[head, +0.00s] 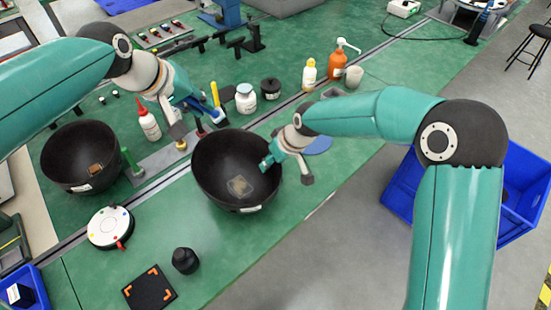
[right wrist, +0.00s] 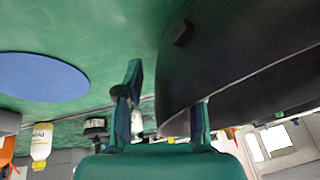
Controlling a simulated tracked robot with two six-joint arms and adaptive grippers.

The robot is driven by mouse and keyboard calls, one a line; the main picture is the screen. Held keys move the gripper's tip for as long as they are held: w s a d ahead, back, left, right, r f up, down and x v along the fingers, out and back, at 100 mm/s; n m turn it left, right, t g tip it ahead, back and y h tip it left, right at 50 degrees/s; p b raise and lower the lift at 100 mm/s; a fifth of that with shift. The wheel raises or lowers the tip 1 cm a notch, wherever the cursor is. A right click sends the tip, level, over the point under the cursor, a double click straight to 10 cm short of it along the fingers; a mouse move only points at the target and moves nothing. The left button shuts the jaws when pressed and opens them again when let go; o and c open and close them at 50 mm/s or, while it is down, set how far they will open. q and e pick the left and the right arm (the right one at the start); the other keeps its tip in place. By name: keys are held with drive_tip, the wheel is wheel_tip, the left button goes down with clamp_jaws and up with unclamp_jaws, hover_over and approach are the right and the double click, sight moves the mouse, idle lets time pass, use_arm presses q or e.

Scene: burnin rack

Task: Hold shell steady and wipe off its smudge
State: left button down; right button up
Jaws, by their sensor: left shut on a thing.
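The shell (head: 215,190) is a black bowl standing open side up on the green bench in the middle of the head view. A pale brownish smudge (head: 239,186) shows on its inside floor. My left gripper (head: 202,130) is at the shell's far left rim and appears shut on it; its fingertips are small and partly hidden. My right gripper (head: 268,163) is at the shell's right rim. In the right wrist view its two fingers (right wrist: 165,115) stand apart, one outside the shell wall (right wrist: 230,85), the other partly hidden by it.
A second black bowl (head: 60,160) with a brown patch stands left. A red-tipped bottle (head: 149,122), white jar (head: 245,100) and orange pump bottle (head: 337,65) stand behind. A round white device (head: 108,228), black knob (head: 185,260) and black pad (head: 150,290) lie in front.

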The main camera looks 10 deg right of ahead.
clamp_jaws()
idle(1.2)
